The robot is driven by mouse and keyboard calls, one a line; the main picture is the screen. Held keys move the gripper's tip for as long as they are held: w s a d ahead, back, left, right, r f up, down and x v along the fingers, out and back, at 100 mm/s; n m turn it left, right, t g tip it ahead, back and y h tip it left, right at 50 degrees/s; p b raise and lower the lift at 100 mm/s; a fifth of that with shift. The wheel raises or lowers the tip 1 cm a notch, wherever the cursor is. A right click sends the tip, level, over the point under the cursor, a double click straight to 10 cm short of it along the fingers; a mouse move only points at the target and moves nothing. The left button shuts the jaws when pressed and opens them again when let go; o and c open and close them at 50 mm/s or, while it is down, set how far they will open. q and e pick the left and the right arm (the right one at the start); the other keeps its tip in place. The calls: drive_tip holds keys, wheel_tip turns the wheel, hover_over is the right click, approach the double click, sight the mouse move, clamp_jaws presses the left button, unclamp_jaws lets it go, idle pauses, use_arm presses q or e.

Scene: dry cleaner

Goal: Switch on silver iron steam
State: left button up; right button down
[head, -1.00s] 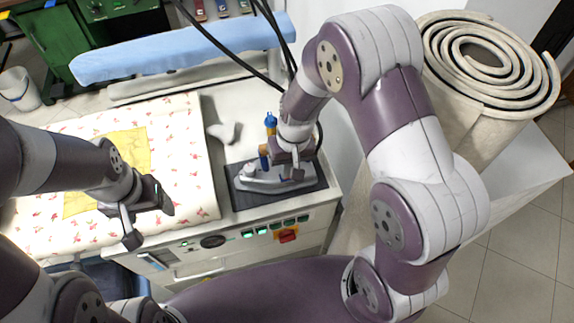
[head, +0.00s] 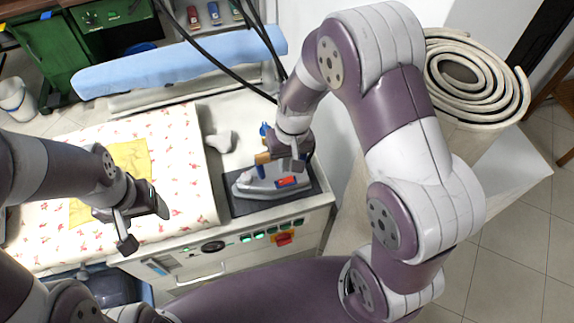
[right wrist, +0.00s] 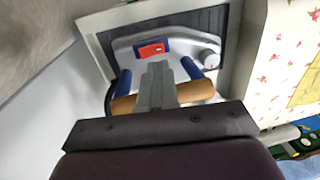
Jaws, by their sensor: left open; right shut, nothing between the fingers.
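The silver iron (head: 258,186) rests on a dark pad (head: 240,208) at the right end of the ironing board unit. It has a wooden handle (right wrist: 195,91) on blue posts (right wrist: 192,68). A red switch (head: 287,182) sits on top of its body and also shows in the right wrist view (right wrist: 152,49). My right gripper (head: 297,166) is shut and empty above the iron, by the handle, its tips (right wrist: 157,66) close to the switch. I cannot tell whether they touch the iron. My left gripper (head: 146,228) is open and empty over the board's front edge.
A floral ironing cover (head: 180,150) with a yellow cloth (head: 130,160) lies at left. A whitish lump (head: 222,141) is behind the iron. Green buttons and a red switch (head: 283,239) line the front panel.

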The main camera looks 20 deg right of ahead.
wheel_tip(320, 180, up, 8)
drive_tip(key=a, duration=0.1)
drive_tip(key=shift+r, duration=0.15)
idle(0.4)
drive_tip(key=s+d+t+h, duration=0.1)
drive_tip(key=s+d, duration=0.6)
drive_tip(key=s, duration=0.2)
drive_tip(key=shift+s+f, duration=0.2)
drive_tip(key=shift+f, duration=0.25)
